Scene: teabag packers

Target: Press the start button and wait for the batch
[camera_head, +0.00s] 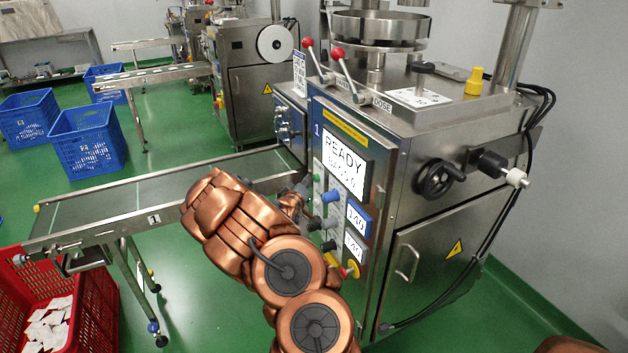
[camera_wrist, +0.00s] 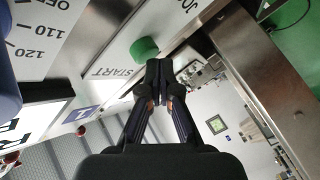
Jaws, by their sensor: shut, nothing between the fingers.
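The green start button (camera_wrist: 144,48) shows in the wrist view beside the START label (camera_wrist: 118,73) on the pale panel. My gripper (camera_wrist: 159,70) is shut and empty. Its tips are close beside the button in that view; I cannot tell whether they touch it. The panel's display (camera_head: 345,163) reads READY with a bags line below, whose digits are hard to read.
Blue knobs, small displays (camera_head: 356,222) and a red-and-yellow stop button (camera_head: 350,268) sit lower on the panel. A conveyor (camera_head: 110,208) runs left from the machine, above a red crate (camera_head: 98,300) holding white teabags. Red-knobbed levers (camera_head: 340,60) stand on top.

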